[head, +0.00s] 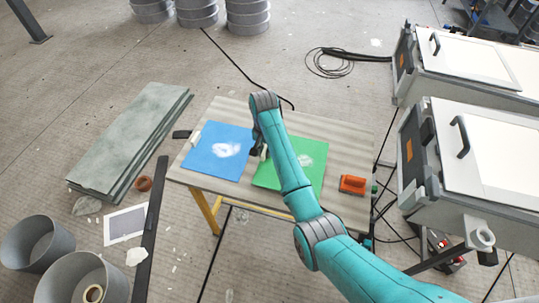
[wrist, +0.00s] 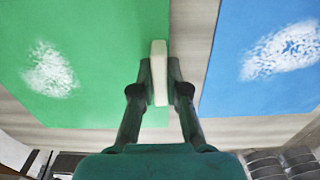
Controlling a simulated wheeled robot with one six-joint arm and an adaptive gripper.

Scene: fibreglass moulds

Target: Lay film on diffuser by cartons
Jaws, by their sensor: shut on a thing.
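My gripper (wrist: 160,88) is shut on a slim whitish block (wrist: 159,60) in the wrist view. The block is over the edge of a green sheet (wrist: 100,40), beside the strip of bare tabletop; I cannot tell whether it touches the sheet. The green sheet (head: 314,158) and a blue sheet (head: 205,160) lie side by side on the table (head: 225,108), each with a white patch. In the head view my gripper (head: 258,152) is between the sheets, and the arm partly hides the green one. I cannot make out a film, diffuser or cartons.
An orange object (head: 352,184) is at the table's right side. A small pale piece (head: 195,138) lies by the blue sheet's left edge. Grey panels (head: 130,140) lie left of the table. White-topped machines (head: 480,140) stand right, with cables on the floor.

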